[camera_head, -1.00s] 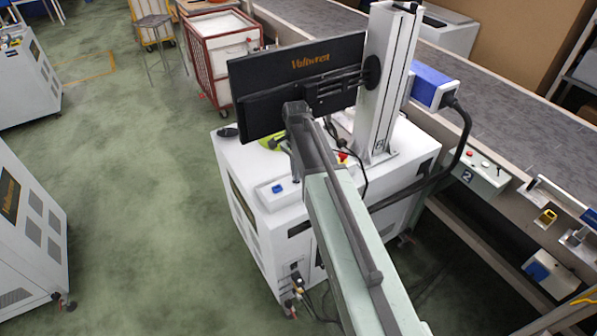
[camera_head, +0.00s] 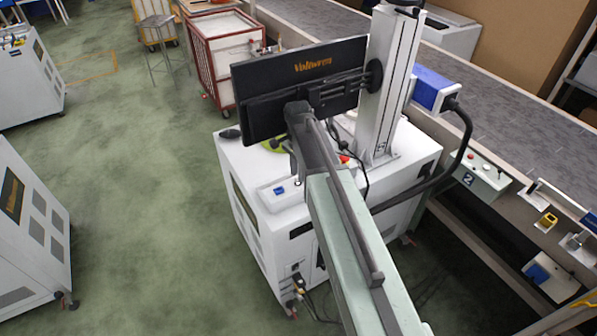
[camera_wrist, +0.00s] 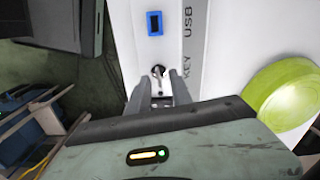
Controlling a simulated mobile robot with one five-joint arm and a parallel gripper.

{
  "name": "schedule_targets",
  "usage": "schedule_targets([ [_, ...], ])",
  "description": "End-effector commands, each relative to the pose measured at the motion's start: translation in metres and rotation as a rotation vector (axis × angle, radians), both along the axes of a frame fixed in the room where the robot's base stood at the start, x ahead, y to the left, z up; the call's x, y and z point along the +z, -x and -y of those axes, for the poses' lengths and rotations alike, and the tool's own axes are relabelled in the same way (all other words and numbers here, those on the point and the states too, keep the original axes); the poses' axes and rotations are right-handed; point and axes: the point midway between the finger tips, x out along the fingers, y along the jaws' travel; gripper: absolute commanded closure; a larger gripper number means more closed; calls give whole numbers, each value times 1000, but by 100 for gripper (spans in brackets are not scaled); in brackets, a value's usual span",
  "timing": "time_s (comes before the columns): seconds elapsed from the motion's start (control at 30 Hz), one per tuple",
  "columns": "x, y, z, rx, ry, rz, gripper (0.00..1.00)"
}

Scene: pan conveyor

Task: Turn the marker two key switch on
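The marker two machine is a white cabinet (camera_head: 285,225) with a black monitor (camera_head: 330,75) on top, centre in the head view. In the wrist view its white panel (camera_wrist: 222,60) carries the key switch (camera_wrist: 158,71), a small round metal switch beside the printed word KEY. Something light, probably the key, shows between the fingers. My gripper (camera_wrist: 160,84) is open, its two grey fingers apart on either side of the switch's near side. I cannot tell whether they touch the key.
A blue USB port (camera_wrist: 155,23) lies just beyond the switch. A yellow-green round object (camera_wrist: 283,94) is close on the right. A silver column (camera_head: 388,85) stands on the cabinet, beside the conveyor (camera_head: 490,100). Green floor is free at left.

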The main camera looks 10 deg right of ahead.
Motion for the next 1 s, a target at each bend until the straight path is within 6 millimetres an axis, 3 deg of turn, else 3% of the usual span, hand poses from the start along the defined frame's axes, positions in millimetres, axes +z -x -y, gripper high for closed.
schedule_targets([
  [0.03,15,0,0,0,0,0,74],
  [0.33,67,-2,0,0,-2,1,74],
  [0.87,67,-2,-1,1,-2,1,74],
  [1.0,67,18,1,-2,-2,1,74],
])
